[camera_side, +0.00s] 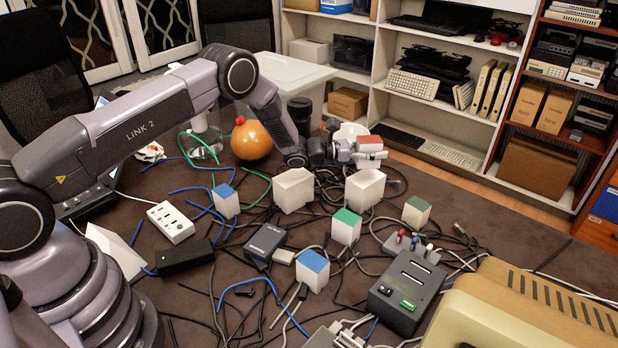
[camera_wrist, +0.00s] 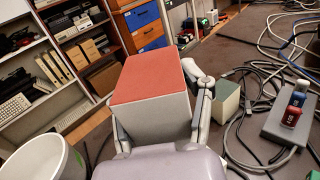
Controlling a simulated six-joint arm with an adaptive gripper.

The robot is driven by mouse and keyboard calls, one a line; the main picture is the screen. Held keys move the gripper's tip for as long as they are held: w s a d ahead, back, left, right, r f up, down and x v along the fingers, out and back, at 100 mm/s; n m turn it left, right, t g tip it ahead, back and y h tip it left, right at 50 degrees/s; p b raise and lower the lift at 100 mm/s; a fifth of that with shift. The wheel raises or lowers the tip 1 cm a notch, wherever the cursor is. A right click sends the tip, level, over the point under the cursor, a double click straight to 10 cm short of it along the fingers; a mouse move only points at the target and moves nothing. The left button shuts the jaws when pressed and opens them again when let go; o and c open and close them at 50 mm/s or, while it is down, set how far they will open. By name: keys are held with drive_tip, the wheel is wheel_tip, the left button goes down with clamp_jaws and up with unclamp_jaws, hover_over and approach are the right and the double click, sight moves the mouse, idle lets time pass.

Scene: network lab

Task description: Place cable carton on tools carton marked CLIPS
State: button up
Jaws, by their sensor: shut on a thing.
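My gripper (camera_side: 350,150) is shut on a pale carton with a red top (camera_side: 370,146), held in the air beyond the two white open bins. The same carton fills the middle of the wrist view (camera_wrist: 152,85), with a finger on each side. Pale cartons with coloured tops stand on the table: green (camera_side: 346,227), grey-green (camera_side: 416,211), blue (camera_side: 313,270) and another blue (camera_side: 226,201). A green-topped one shows right of my gripper in the wrist view (camera_wrist: 226,101). No CLIPS or cable marking is legible, so I cannot tell which carton is which.
Two white open bins (camera_side: 294,189) (camera_side: 365,188) stand mid-table. An orange round object (camera_side: 252,140) is behind them. Tangled cables, a white power strip (camera_side: 171,222), a black adapter (camera_side: 185,257) and a grey device (camera_side: 405,288) clutter the table. A beige case (camera_side: 530,310) fills the front right.

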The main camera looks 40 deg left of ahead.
sight(377, 162)
drive_tip(key=shift+w+d+f, duration=0.1)
drive_tip(key=shift+w+f, duration=0.2)
drive_tip(key=shift+f, duration=1.55)
drive_tip(key=o, duration=1.3)
drive_tip(key=shift+f, duration=0.15)
drive_tip(key=shift+o, duration=0.2)
